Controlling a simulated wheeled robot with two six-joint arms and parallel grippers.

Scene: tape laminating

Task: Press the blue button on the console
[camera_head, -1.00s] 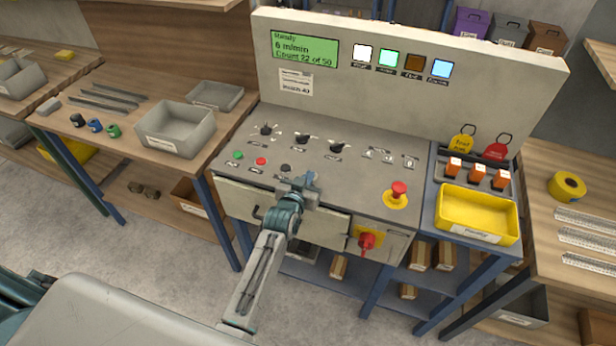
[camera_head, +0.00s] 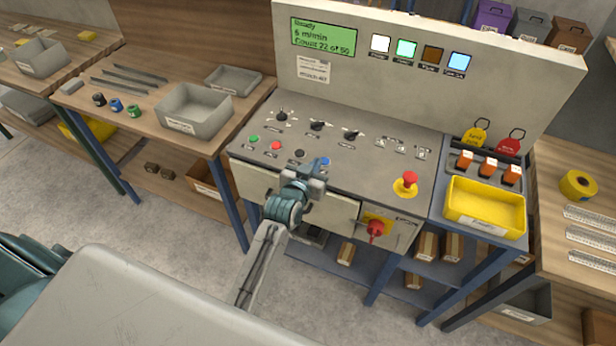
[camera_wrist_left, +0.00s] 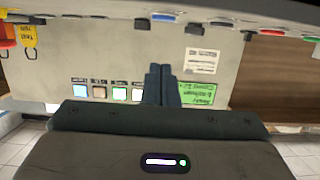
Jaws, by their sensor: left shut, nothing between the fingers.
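The console (camera_head: 375,170) has a row of round buttons near its front left: green, red, black and blue. The blue button (camera_head: 325,160) is at the right end of this row and shows just past my left gripper (camera_head: 317,168). It also appears in the left wrist view (camera_wrist_left: 164,17), above the fingers in the picture. My left gripper is shut and empty, its tips close to the blue button in the head view. I cannot tell whether they touch it. The fingers also show in the left wrist view (camera_wrist_left: 161,85), against the upright panel. My right gripper is not in view.
The black button (camera_head: 299,154) is close on the left of my gripper. Dark knobs (camera_head: 317,126) stand behind the row. A red mushroom button (camera_head: 410,179) and a red rotary switch (camera_head: 375,228) are to the right. A yellow tray (camera_head: 484,222) stands farther right.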

